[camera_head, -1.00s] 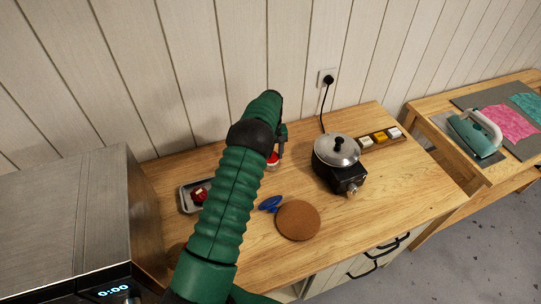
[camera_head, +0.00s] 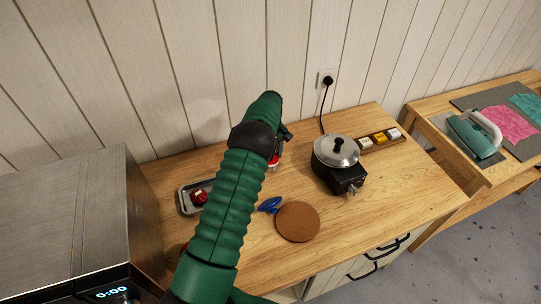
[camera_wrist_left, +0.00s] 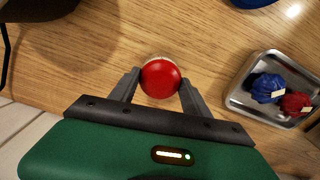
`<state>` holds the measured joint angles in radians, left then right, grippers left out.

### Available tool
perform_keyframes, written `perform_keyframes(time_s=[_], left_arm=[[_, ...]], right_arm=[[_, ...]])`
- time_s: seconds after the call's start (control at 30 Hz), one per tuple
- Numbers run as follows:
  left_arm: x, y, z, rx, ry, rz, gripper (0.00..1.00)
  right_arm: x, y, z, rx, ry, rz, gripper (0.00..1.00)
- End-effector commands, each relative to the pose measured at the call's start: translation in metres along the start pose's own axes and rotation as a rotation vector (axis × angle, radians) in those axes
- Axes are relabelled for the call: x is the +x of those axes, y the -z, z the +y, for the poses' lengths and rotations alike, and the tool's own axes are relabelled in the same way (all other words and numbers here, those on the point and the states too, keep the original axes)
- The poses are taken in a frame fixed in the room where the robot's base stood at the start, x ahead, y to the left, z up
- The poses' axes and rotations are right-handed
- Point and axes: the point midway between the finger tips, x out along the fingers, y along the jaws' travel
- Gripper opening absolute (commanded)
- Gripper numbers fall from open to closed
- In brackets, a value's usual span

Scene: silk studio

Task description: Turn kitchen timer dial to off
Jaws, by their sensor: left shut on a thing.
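The kitchen timer (camera_wrist_left: 149,61) shows in the left wrist view as a round piece with a red dial (camera_wrist_left: 160,78) and a pale rim. In the head view only a bit of its red top (camera_head: 273,161) shows beside the end of my left arm; the rest is hidden. My left gripper (camera_wrist_left: 160,84) has a finger on either side of the red dial and is shut on it. In the head view my left gripper (camera_head: 282,140) is small and partly behind my own wrist. Dial markings are not readable. My right gripper is not in view.
A metal tray (camera_wrist_left: 238,98) with blue and red bundles lies close by. A black pot heater (camera_head: 347,178) with a metal lid stands right of the timer. A round brown mat (camera_head: 298,222) and a blue object (camera_head: 270,205) lie in front. A steel appliance (camera_head: 70,220) stands left.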

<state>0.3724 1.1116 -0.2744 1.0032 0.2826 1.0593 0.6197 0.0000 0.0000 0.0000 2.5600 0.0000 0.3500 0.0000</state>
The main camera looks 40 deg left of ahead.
Motion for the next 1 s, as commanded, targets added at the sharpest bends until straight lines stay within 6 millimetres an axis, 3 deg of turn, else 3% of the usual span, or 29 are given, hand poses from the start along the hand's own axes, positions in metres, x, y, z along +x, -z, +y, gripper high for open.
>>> perform_keyframes(time_s=[0.93, 0.97, 1.0], left_arm=[[0.0012, -0.0008, 0.0002, 0.001, 0.0, -0.002, 0.15], [0.0011, -0.0008, 0.0002, 0.001, 0.0, -0.002, 0.58], [0.0011, -0.0007, 0.0001, 0.001, 0.0, -0.002, 0.63]], right_arm=[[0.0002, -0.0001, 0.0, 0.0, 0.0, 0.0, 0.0], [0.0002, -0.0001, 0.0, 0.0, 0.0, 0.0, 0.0], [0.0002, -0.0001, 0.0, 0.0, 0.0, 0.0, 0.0]])
